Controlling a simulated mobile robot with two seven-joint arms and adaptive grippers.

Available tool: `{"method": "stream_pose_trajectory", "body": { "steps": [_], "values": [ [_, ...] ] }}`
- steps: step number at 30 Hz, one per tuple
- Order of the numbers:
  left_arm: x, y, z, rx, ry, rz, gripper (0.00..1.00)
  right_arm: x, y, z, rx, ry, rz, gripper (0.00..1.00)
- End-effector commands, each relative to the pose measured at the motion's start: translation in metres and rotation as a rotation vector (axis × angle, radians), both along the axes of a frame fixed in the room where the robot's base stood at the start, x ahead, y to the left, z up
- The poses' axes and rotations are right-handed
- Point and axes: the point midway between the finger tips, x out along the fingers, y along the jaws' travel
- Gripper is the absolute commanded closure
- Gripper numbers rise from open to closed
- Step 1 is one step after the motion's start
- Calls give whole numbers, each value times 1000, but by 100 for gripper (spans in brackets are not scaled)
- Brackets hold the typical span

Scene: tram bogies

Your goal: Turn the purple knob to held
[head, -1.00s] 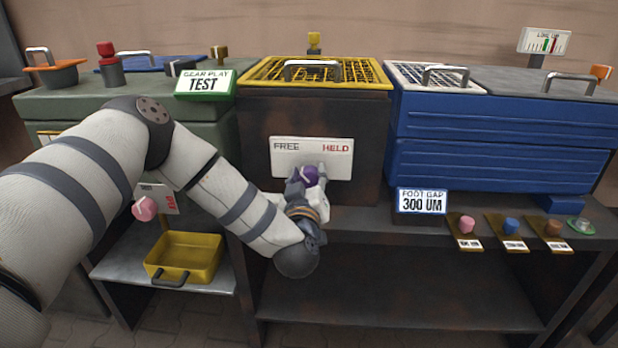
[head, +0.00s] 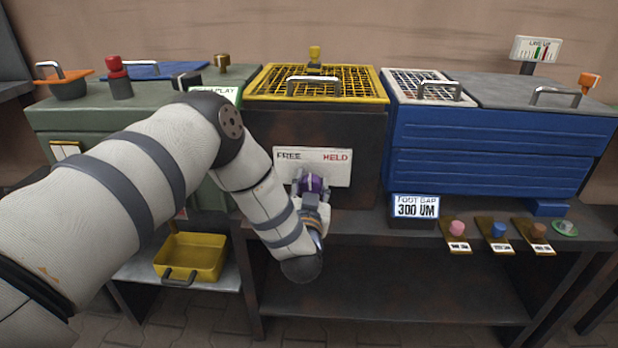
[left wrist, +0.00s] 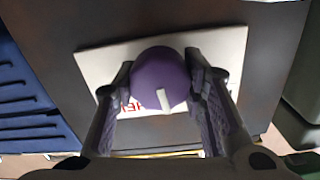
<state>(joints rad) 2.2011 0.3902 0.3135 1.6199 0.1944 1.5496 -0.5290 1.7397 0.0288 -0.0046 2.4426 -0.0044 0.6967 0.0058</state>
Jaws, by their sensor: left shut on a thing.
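The purple knob (head: 314,183) sits at the lower middle of a white plate (head: 340,167) on the dark cabinet front. The plate reads FREE at left and HELD at right. My left gripper (head: 312,187) is shut on the knob, one finger on each side. In the left wrist view, which is upside down, the round purple knob (left wrist: 158,75) sits between the fingers (left wrist: 160,88). Its white pointer mark (left wrist: 164,101) points down in that picture, towards the lettered edge, between the two words. FREE is hidden there; part of HELD shows. My right gripper is out of view.
A yellow mesh lid (head: 265,83) tops the dark cabinet. A blue cabinet (head: 490,150) stands to the right, with a FOOT GAP 300 UM sign (head: 415,206) and several small knobs on the ledge. A yellow tray (head: 190,257) sits on the lower left shelf.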

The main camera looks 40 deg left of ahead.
Motion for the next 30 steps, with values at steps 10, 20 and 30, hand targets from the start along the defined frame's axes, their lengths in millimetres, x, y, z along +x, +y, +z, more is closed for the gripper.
{"method": "stream_pose_trajectory", "body": {
  "steps": [10, 20, 30],
  "values": [
    [1, -2, 3, 282, 167, -3, 90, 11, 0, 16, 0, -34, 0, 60],
    [1, -2, 0, 515, 314, 0, 90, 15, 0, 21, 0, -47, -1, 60],
    [1, -2, -2, 658, 406, 0, 90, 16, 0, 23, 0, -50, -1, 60]
  ]
}}
